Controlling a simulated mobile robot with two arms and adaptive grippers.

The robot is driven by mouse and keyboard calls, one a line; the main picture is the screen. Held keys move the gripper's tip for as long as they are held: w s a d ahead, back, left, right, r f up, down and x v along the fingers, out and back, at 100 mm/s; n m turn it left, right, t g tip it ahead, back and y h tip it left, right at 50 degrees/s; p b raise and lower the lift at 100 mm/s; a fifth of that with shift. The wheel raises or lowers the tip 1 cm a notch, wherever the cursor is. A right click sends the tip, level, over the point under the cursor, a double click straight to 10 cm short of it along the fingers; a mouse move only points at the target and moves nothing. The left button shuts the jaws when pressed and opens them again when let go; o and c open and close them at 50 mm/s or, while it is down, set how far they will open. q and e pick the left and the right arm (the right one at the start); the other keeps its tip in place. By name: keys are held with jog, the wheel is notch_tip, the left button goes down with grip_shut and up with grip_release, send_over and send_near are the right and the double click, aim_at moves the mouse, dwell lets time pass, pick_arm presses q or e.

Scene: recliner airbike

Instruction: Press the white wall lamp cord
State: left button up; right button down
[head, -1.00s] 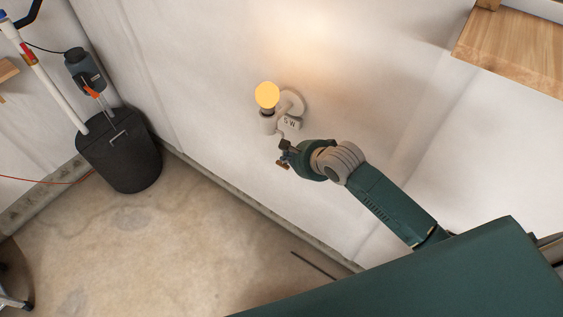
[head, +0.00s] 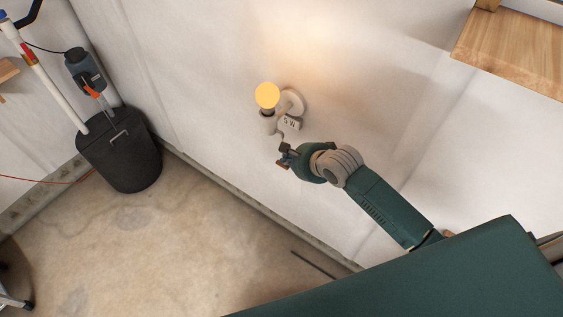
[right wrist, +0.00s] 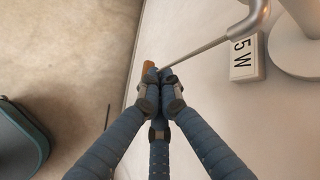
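The white wall lamp (head: 291,103) has a glowing yellow bulb (head: 267,95) and is fixed to the white wall. Its light cord (right wrist: 207,48) runs from the lamp's arm down to my right fingertips, taut and slanting in the right wrist view. My right gripper (head: 284,157) is just below the lamp. In the right wrist view its blue fingers (right wrist: 161,76) are together at the cord's lower part, with a small orange-brown end piece (right wrist: 148,66) just beyond them. The exact grip is partly hidden by the fingers. My left gripper is not in view.
A small "5 W" label block (right wrist: 245,58) is beside the cord near the lamp. A black bin (head: 121,158) stands on the concrete floor (head: 150,235) at the left. A wooden shelf (head: 515,50) is on the wall at upper right.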

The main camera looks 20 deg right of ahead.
jog(key=shift+f, duration=0.95)
dwell(0.6)
jog(key=shift+r+p, duration=1.45)
jog(key=shift+p, duration=0.05)
notch_tip(320, 180, up, 3)
jog(key=p, duration=0.3)
jog(key=shift+r+p, duration=0.2)
jog(key=shift+p, duration=0.15)
notch_tip(320, 180, up, 3)
jog(key=shift+f+p, duration=0.2)
jog(key=shift+p, duration=0.85)
